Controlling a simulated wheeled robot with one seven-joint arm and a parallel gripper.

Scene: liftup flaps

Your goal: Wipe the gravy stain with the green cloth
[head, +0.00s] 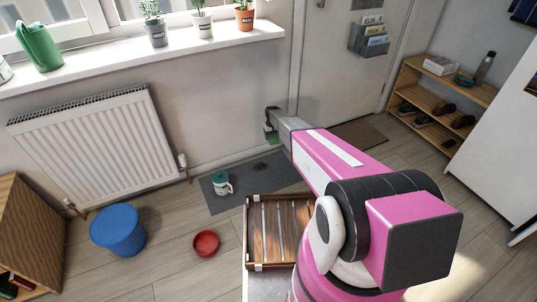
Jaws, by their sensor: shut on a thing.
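My gripper (271,124) is small and far off in the head view, at the end of my pink arm, near the wall below the windowsill. It is shut on the green cloth (270,138), which shows as a small green patch at the fingers. A dark brown stain (261,167), which looks like the gravy stain, lies on the grey mat (284,172) on the floor. In the picture the cloth is just above the stain. I cannot tell its height over the mat.
A white and green mug (221,183) stands on the mat's left part. A wooden slatted tray (254,235) is in front of the mat. A red bowl (206,244) and a blue bucket (118,232) stand on the floor at left. A radiator (95,140) is behind.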

